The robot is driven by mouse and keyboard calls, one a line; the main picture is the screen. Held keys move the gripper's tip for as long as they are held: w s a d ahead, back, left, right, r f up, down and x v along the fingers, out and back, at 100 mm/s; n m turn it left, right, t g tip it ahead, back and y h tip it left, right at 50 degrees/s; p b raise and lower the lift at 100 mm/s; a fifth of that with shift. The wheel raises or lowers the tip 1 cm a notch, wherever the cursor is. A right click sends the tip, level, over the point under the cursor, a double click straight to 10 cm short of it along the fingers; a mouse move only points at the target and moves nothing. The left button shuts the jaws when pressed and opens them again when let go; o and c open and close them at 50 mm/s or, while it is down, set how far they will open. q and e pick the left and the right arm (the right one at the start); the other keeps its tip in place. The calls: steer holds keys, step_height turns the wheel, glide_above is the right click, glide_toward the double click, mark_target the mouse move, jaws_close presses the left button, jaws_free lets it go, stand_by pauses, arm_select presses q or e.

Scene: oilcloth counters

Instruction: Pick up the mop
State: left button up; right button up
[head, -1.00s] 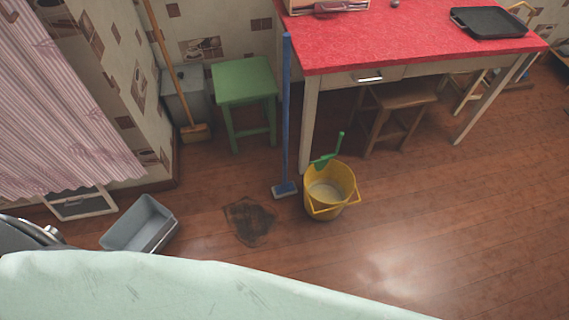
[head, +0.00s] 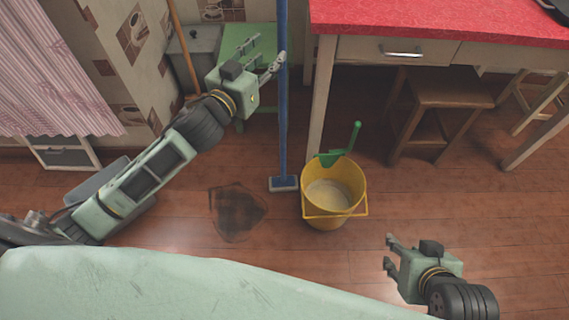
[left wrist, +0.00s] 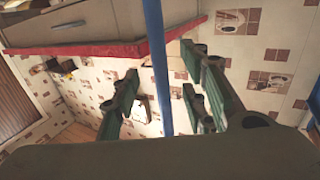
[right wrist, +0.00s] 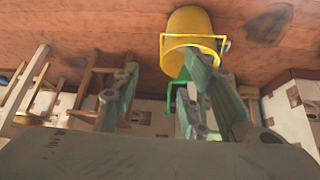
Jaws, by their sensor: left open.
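The mop has a long blue handle (head: 283,120) and a flat head (head: 283,184) on the floor. It stands upright beside the red-topped table. My left gripper (head: 266,56) is open close to the upper handle, in front of the green stool. In the left wrist view the handle (left wrist: 157,65) runs between the open fingers, and I see no grip on it. My right gripper (head: 388,252) is open and empty over the floor, to the right of and nearer than the bucket. In the right wrist view its fingers are apart, with the bucket (right wrist: 186,50) beyond.
A yellow bucket (head: 350,210) with a green handled tool (head: 340,155) stands right of the mop head. A dark stain (head: 237,212) lies left of it. The red table (head: 440,22), wooden stool (head: 440,90) and green stool (head: 250,42) stand behind. A broom handle (head: 182,50) leans at the wall.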

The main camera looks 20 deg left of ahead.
mark_target(279, 40)
arm_select(q)
steer(key=shift+w+d+r, duration=0.15)
steer(key=shift+w+r, duration=0.1)
steer(key=shift+w, duration=0.2)
steer(key=shift+w+d, duration=0.1)
steer(key=shift+w, duration=0.6)
steer(key=b+x, duration=0.1)
steer(key=x, duration=0.4)
steer(key=shift+w+r, duration=0.1)
steer(key=shift+w, duration=0.05)
arm_select(e)
steer(key=w+a+r+t, duration=0.2)
steer(key=w+r+t, duration=0.1)
steer(key=w+r, duration=0.1)
steer(key=shift+w+y, duration=0.4)
steer(key=shift+w, duration=0.45)
steer(key=shift+a, duration=0.1)
arm_select(q)
jaws_close()
steer(key=shift+r, duration=0.1)
